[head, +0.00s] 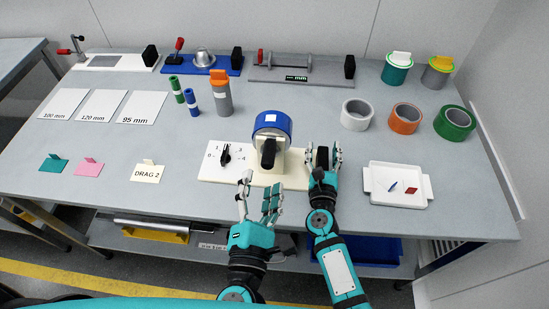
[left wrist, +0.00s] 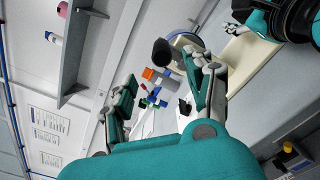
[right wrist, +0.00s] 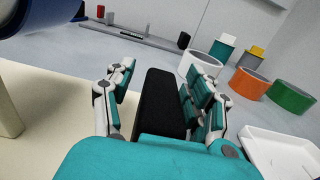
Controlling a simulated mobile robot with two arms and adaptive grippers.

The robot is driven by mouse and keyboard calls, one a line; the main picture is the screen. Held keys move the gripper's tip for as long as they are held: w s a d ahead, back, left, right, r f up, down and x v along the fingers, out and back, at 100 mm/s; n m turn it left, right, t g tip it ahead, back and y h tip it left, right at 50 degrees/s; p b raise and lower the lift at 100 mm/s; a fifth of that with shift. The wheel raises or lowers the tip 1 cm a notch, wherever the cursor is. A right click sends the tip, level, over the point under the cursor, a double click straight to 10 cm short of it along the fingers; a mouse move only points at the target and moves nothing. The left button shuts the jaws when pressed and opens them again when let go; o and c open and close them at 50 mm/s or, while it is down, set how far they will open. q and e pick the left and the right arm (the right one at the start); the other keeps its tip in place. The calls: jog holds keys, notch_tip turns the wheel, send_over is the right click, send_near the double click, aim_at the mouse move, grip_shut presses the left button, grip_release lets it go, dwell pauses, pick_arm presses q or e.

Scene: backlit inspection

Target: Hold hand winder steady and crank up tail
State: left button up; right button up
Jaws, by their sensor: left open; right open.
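A black upright block (head: 322,157) stands at the base's right end. My right gripper (head: 323,150) is open with its fingers on either side of this block, which also shows between them in the right wrist view (right wrist: 161,104); contact is unclear. My left gripper (head: 259,188) is open and empty in front of the base. The handle shows beyond its fingers in the left wrist view (left wrist: 162,51).
A white tray (head: 400,169) with small pieces lies to the right. White, orange and green tape rolls (head: 454,122) stand behind it. Cards (head: 147,173) lie at left, and green, blue and grey-orange cylinders (head: 221,98) stand behind the winder. The table's front edge is close below.

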jog(key=shift+s, duration=0.1)
jog(key=s, duration=1.2)
jog(key=shift+a, duration=0.1)
